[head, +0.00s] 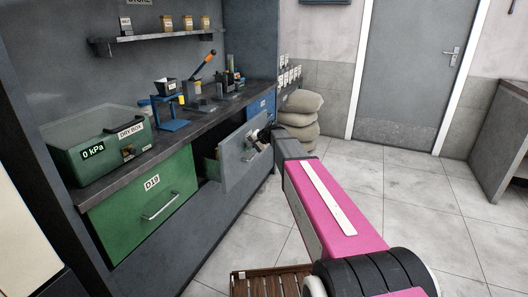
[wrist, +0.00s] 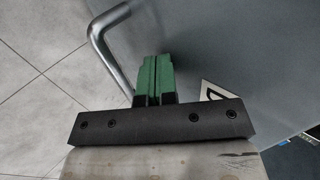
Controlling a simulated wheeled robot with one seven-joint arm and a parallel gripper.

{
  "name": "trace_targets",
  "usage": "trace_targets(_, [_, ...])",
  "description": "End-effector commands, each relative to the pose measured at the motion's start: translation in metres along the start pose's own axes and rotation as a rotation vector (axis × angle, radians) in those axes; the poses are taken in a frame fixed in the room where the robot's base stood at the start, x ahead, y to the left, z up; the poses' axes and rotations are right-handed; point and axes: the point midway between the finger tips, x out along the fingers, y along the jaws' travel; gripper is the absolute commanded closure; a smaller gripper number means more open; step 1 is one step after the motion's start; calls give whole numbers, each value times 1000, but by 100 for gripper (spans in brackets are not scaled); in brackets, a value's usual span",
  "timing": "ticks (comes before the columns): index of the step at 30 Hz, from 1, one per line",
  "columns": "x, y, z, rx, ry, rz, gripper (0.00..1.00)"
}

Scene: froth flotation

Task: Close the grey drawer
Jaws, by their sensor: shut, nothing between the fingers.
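The grey drawer (head: 238,160) stands partly pulled out of the counter, between the green drawer and the blue drawer. A dark gap shows beside its front on the left. Its front (wrist: 240,50) fills the right of the wrist view, with the bent metal handle (wrist: 103,42) at the left. My gripper (wrist: 152,78) is shut and empty, its green fingertips together beside the handle and close to the drawer front. I cannot tell whether they touch it. In the head view my arm hides part of the drawer's right side and most of the gripper (head: 262,140).
The green drawer (head: 140,205) labelled D19 is on the left; the blue drawer (head: 262,108) is farther right. A slatted wooden piece (head: 268,283) lies low in front. Floor at right is clear.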

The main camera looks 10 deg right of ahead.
Motion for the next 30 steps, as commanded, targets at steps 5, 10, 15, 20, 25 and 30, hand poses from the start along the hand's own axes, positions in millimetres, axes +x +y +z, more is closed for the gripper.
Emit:
trace_targets(5, [40, -36, -3, -2, -1, -1, 100])
trace_targets(10, [68, -64, -3, -2, 0, 0, 100])
trace_targets(15, [90, -84, -2, 0, 1, -1, 100])
trace_targets(20, [103, -95, -2, -1, 1, -1, 100])
trace_targets(25, [109, -101, -1, 0, 1, 0, 100])
trace_targets(30, [112, -103, -1, 1, 1, -2, 100])
